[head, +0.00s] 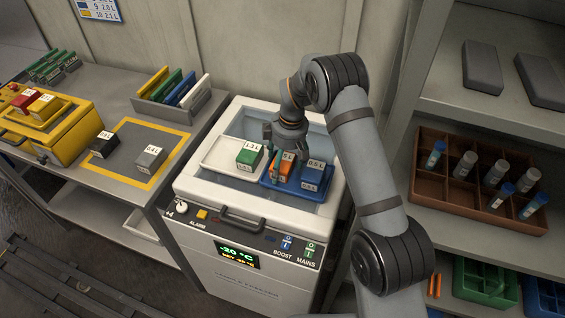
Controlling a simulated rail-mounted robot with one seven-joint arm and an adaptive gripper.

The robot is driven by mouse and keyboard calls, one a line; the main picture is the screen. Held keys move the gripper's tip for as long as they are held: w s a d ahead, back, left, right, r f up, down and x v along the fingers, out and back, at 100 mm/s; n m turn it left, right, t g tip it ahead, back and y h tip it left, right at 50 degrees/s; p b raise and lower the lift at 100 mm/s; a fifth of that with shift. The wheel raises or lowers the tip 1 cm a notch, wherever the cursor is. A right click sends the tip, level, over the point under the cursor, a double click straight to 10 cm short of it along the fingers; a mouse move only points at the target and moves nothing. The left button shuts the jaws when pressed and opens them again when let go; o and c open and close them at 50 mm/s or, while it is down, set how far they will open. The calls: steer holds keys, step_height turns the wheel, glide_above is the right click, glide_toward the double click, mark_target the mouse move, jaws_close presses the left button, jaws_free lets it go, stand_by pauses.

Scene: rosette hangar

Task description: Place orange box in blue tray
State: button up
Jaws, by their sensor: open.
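The orange box (284,166) stands in the blue tray (268,183), inside the open top of a white freezer unit. A blue box (312,174) labelled 0.5 L stands to its right in the same tray. My gripper (275,165) points down at the orange box, with its fingers close around or beside it. The jaws are open; whether a finger touches the box cannot be told. Part of the orange box is hidden behind a finger. A green box (249,155) stands to the left, on or by the white tray (222,156).
The freezer's raised rim (200,188) surrounds the trays. A brown divided crate (425,190) with vials is on the right shelf.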

mark_target(287, 164)
step_height(287, 164, up, 12)
steer(key=d+b, duration=0.1)
steer(key=shift+s+d, duration=0.2)
steer(key=shift+s, duration=0.05)
steer(key=shift+o, duration=0.3)
